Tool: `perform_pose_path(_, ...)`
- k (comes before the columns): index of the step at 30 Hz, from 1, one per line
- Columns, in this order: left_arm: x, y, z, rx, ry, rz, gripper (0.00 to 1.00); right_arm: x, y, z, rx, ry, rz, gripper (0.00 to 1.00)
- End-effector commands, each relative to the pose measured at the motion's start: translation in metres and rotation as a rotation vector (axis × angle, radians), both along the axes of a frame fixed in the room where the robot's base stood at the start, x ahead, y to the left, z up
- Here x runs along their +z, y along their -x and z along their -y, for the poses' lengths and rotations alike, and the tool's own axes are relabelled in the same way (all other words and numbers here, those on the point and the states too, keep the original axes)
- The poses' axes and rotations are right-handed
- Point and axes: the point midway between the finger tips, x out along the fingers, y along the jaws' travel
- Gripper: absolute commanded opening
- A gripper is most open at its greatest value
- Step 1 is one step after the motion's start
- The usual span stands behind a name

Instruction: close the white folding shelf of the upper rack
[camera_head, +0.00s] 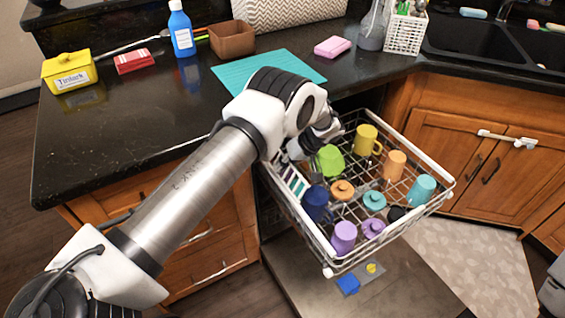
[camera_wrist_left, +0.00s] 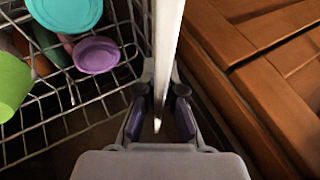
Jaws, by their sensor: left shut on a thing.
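The upper rack (camera_head: 333,268) is pulled out over the open dishwasher door and holds several cups and lids. My right gripper is in neither view.
A green cup (camera_head: 330,158), a yellow mug (camera_head: 367,140) and a dark blue cup (camera_head: 316,203) stand near the gripper. The black countertop (camera_head: 110,150) lies left and behind. Wooden cabinet fronts (camera_wrist_left: 240,80) are close on the right in the wrist view.

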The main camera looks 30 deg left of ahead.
Motion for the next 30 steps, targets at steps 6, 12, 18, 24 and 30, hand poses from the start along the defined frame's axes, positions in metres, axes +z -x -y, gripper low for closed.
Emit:
perform_pose_path(6, 0.006, 0.005, -0.003, 0.001, 0.077, 0.127, 0.00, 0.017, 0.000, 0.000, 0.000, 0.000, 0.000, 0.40)
perform_pose_path(12, 0.000, 0.010, -0.005, 0.003, 0.155, 0.261, 0.00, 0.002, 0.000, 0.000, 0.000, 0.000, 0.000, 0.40)
perform_pose_path(18, -0.004, 0.013, -0.007, 0.002, 0.217, 0.369, 0.00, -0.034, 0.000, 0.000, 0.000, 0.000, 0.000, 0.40)
perform_pose_path(24, -0.001, 0.015, -0.008, 0.001, 0.254, 0.430, 0.00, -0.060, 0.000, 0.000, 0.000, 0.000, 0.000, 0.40)
perform_pose_path(30, 0.003, 0.016, -0.009, 0.001, 0.266, 0.451, 0.00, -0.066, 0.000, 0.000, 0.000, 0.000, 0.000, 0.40)
